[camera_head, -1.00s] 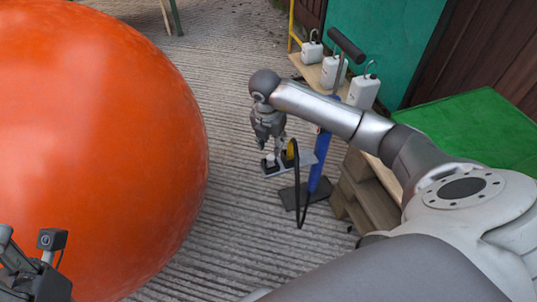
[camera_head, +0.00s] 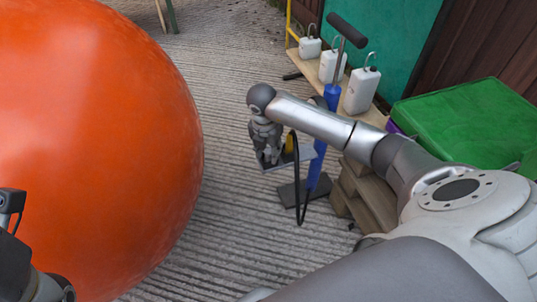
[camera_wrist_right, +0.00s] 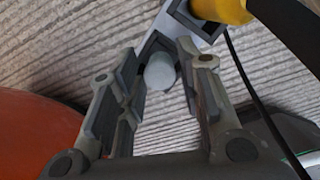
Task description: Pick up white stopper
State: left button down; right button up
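In the right wrist view a pale grey-white stopper (camera_wrist_right: 160,71) sits between the spread fingers of my right gripper (camera_wrist_right: 158,60). The fingers are open, one on each side of it; I cannot tell whether either touches it.
A black hose (camera_head: 297,185) hangs by the pump. A large orange ball (camera_head: 110,130) fills the left. White jugs (camera_head: 361,92) stand on a wooden shelf.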

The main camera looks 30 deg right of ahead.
jog(key=c, duration=0.6)
jog(key=shift+o, duration=0.2)
jog(key=shift+r, duration=0.1)
